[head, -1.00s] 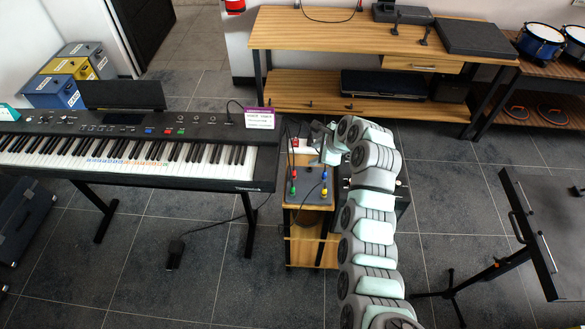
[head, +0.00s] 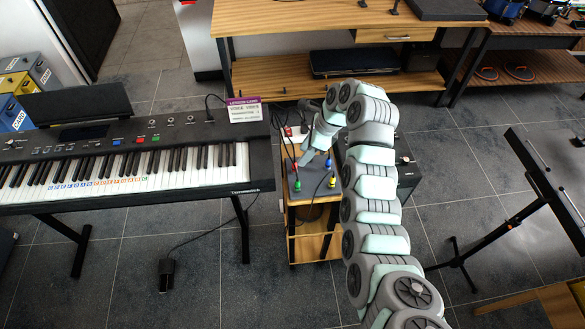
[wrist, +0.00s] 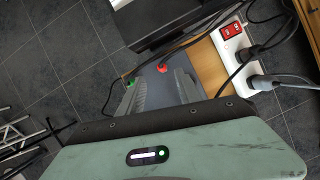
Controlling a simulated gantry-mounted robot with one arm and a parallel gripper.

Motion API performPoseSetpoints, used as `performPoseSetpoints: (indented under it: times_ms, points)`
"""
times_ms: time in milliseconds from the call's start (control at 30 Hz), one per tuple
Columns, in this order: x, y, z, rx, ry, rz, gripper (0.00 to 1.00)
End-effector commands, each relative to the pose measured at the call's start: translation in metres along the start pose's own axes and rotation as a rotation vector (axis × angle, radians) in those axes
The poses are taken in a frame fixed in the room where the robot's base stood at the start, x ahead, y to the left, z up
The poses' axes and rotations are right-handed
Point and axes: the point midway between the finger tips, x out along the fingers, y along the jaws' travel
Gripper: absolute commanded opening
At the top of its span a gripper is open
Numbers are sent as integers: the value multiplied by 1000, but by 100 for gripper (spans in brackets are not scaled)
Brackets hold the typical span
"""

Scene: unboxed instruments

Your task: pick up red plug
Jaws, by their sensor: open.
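The red plug (wrist: 162,68) stands on a grey panel (wrist: 150,77) just beyond my fingertips in the wrist view. A green plug (wrist: 130,83) stands to its left on the same panel. In the head view, the red plug is near the panel's left side, above the green plug (head: 297,186). A yellow plug (head: 332,182) and a blue plug are on the right side. My gripper (head: 305,160) is open and empty, pointing down over the panel near the red plug. The fingers and housing hide part of the panel.
A white power strip (wrist: 241,50) with a red switch lies beside the panel, with black cables around it. The small wooden stand (head: 305,215) carries the panel. A keyboard (head: 130,160) with a sign is close on the left; a black box (head: 408,172) is right.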

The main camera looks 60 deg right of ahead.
Motion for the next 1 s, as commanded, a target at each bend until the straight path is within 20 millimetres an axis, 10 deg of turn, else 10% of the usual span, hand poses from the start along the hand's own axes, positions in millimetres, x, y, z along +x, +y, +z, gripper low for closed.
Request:
performPoseSetpoints:
  times_ms: [1000]
  points:
    - [80,-4,-1,0,1,-2,41]
